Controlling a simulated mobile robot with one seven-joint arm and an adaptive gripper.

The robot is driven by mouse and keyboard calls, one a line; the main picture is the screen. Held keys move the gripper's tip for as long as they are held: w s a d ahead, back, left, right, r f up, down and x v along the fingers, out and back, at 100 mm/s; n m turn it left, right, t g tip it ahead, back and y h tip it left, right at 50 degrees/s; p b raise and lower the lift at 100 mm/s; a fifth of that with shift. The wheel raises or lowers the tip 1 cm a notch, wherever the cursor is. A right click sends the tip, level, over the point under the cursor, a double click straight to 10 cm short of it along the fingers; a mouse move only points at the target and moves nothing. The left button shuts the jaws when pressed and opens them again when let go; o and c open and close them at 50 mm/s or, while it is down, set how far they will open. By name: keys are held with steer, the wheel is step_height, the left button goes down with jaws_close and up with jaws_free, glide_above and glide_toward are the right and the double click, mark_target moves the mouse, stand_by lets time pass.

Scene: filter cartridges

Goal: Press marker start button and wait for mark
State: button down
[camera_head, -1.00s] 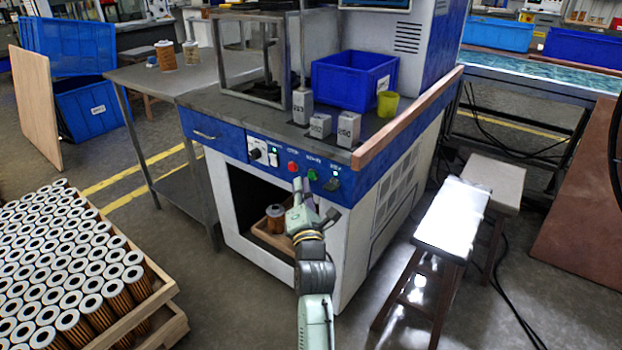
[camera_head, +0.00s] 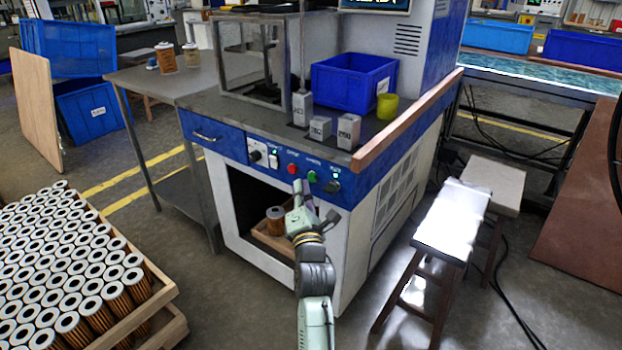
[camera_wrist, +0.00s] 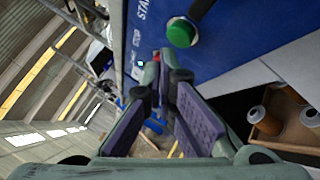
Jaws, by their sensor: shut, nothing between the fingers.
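The marking machine's blue front panel (camera_head: 228,146) carries a green button (camera_head: 311,177), which shows in the wrist view (camera_wrist: 181,33) beside white lettering that reads in part "STA". A red button (camera_head: 292,169) is to its left. My gripper (camera_head: 298,187) is shut and empty, in front of the panel just below and left of the green button in the head view. In the wrist view its fingertips (camera_wrist: 163,62) meet a little below and left of the green button. The button looks uncovered; I cannot tell the exact gap. A screen (camera_head: 375,4) is cut off at the top, its text partly legible.
An open bay below the panel holds a wooden tray with a filter cartridge (camera_head: 275,219). Grey blocks (camera_head: 349,130), a blue bin (camera_head: 352,82) and a yellow cup (camera_head: 387,105) stand on the machine top. Stacked cartridges (camera_head: 60,270) are at left; a stool (camera_head: 452,218) is at right.

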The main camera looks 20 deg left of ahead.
steer(key=shift+w+d+b, duration=0.1)
steer(key=shift+w+b, duration=0.15)
steer(key=shift+b, duration=0.35)
steer(key=shift+w, duration=0.1)
steer(key=shift+r, duration=0.1)
steer(key=shift+w+d+r+b, duration=0.1)
steer(key=shift+d+b, duration=0.1)
steer(key=shift+b, duration=0.45)
